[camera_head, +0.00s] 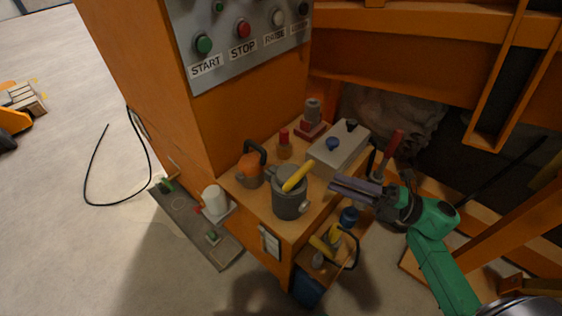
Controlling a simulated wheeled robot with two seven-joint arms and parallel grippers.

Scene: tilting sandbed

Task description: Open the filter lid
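A grey round canister (290,203) with a yellow bar handle (298,176) across its top stands at the front of the wooden ledge. A light grey box (337,150) with a blue knob and a dark knob on its top sits behind it to the right. Neither is labelled, so I cannot tell which carries the filter lid. My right gripper (334,187) comes in from the right, its dark fingers pointing left, in front of the box and right of the canister. Its fingers lie close together in this view, and nothing clearly shows between them. My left gripper is not in view.
An orange can (250,170), a small red-capped bottle (284,144) and a red-based grey fitting (312,115) share the ledge. A control panel (250,35) rises behind. A red-handled tool (392,143) stands close behind my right gripper.

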